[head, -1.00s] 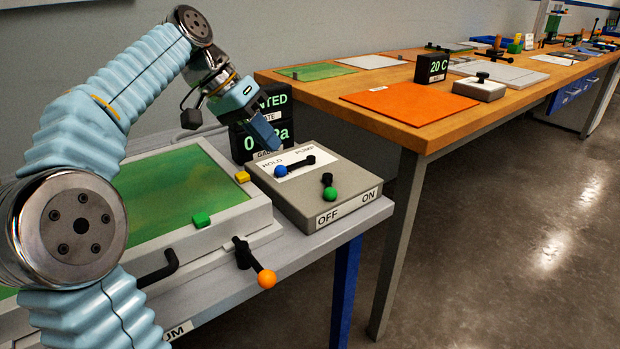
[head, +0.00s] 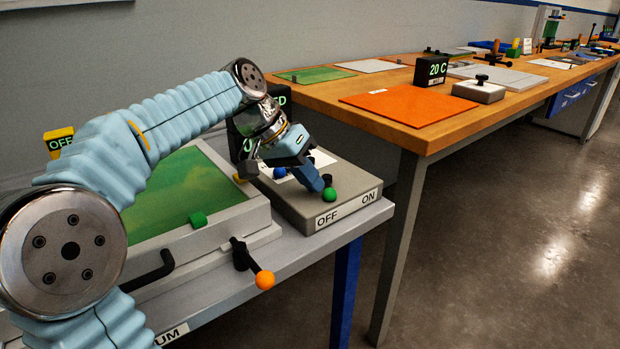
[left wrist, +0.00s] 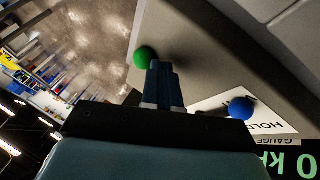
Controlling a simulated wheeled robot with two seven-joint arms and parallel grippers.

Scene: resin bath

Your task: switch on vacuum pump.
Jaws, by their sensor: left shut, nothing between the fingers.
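The grey control box (head: 290,200) stands at the right end of the near bench, with OFF and ON labels on its front face. The green ball of its switch lever (head: 329,194) is near the front edge, closer to OFF than ON. My left gripper (head: 316,182) is shut and empty, its fingertips low over the box, right beside the green ball. In the left wrist view, the green ball (left wrist: 141,56) is just left of the shut fingertips (left wrist: 160,68); I cannot tell whether they touch. My gripper partly hides the blue-ball lever (head: 279,172). My right gripper is out of view.
A yellow OFF sign (head: 59,141) stands behind the framed green panel (head: 165,195). An orange-ball lever (head: 264,279) sticks out at the panel's front. Dark displays behind the box are mostly hidden by my wrist. A wooden table (head: 420,137) stands at right.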

